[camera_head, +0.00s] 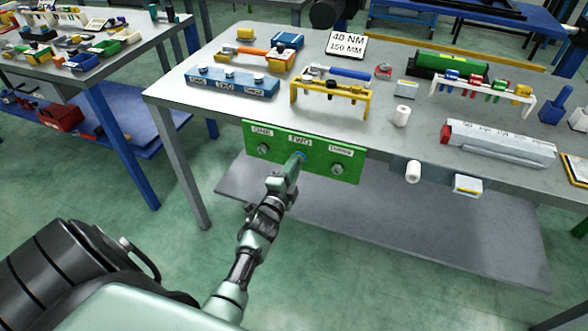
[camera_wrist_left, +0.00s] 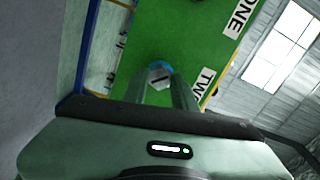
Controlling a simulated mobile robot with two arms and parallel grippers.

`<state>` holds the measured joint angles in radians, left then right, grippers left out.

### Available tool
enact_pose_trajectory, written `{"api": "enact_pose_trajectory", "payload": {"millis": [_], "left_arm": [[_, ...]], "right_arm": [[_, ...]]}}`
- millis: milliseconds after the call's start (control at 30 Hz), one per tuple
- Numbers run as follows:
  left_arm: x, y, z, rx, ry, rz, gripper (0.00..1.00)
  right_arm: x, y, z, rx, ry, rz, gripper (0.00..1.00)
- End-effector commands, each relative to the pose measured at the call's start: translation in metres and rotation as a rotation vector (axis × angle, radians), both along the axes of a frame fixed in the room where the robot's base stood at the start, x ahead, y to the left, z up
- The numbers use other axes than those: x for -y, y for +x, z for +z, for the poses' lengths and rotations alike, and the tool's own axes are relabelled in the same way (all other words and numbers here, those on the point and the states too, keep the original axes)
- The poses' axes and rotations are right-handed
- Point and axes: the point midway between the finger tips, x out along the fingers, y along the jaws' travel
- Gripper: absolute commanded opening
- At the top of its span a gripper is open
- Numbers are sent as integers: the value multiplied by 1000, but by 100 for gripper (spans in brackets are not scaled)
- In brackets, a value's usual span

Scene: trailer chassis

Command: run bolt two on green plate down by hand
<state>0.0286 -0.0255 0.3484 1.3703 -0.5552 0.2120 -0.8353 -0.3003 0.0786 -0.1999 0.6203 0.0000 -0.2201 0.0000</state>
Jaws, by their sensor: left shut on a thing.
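The green plate (camera_head: 319,161) hangs upright on the front edge of the workbench, with labels ONE, TWO and a third at the right. A bolt (camera_head: 263,149) shows under ONE and another bolt (camera_head: 337,169) under the third label. My left gripper (camera_head: 298,160) is at the middle position under TWO, its fingers shut on bolt two (camera_wrist_left: 160,74). In the left wrist view the bolt's head shows between the fingertips, with a blue ring around it against the green plate (camera_wrist_left: 190,30). How far the bolt sits in the plate is hidden. My right gripper is not in view.
The workbench (camera_head: 220,112) holds a blue block (camera_head: 231,82) with several bolts, a yellow rack (camera_head: 330,92) with a blue-handled tool, a white rack (camera_head: 484,90) and a grey case (camera_head: 499,142). A lower shelf (camera_head: 380,225) lies under the bench. Floor in front is clear.

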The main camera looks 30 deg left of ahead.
Motion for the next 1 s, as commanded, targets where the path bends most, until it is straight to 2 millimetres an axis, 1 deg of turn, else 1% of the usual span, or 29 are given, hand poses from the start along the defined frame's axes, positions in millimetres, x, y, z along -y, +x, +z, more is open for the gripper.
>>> {"api": "enact_pose_trajectory", "payload": {"millis": [33,200,400,967,1000], "left_arm": [[3,-3,-10,-21,29,-2,0],[3,-3,-10,-44,120,-3,0],[3,-3,-9,-61,186,-3,0],[4,-3,-9,-68,214,-6,0],[4,-3,-9,-68,214,-6,33]], "right_arm": [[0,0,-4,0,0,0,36],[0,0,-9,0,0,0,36],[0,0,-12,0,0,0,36],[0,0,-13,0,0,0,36],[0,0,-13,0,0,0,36]]}}
